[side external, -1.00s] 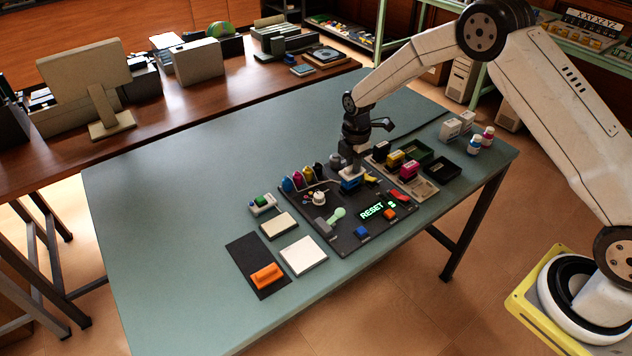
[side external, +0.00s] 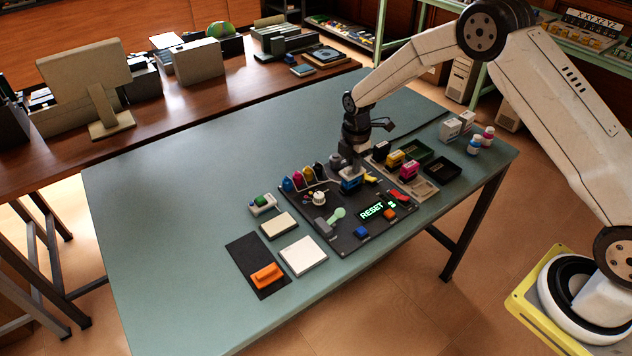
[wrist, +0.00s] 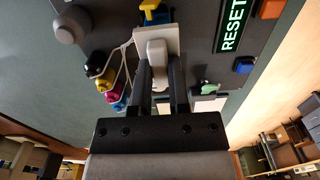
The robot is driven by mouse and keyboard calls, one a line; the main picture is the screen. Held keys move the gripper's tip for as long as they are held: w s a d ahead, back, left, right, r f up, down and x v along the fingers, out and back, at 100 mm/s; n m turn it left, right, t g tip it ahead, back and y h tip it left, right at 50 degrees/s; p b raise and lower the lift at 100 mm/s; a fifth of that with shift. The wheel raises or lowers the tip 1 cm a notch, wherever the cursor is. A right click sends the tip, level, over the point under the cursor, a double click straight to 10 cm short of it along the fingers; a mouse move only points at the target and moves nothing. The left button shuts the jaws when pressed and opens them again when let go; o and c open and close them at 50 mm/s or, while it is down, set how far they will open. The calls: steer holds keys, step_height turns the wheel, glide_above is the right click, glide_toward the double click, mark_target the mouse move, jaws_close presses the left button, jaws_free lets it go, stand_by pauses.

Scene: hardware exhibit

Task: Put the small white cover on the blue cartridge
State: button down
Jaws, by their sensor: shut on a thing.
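The small white cover (wrist: 143,38) shows in the wrist view as a pale plate with a raised grip. My gripper (wrist: 158,68) is shut on that grip, one dark finger on each side. In the side view my gripper (side external: 351,164) points down over the back of the dark panel. The blue cartridge (side external: 351,185) is directly below it there, on the panel. The cover lies at or just above the cartridge top; I cannot tell whether it is fully seated.
The dark panel (side external: 340,240) carries a lit RESET display (side external: 372,210), buttons and a white knob (side external: 319,197). Colored bottles (side external: 298,180) with pale tubing stand close left of my gripper. Yellow and magenta cartridges (side external: 409,170) stand to the right. The table's left side is clear.

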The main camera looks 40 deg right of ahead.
steer(key=shift+f, duration=0.6)
stand_by(1.3)
steer(key=c, duration=0.5)
jaws_free()
steer(key=shift+o, duration=0.2)
steer(key=o, duration=0.4)
steer(key=shift+c, duration=0.2)
steer(key=shift+r, duration=0.1)
steer(key=shift+r, duration=3.65)
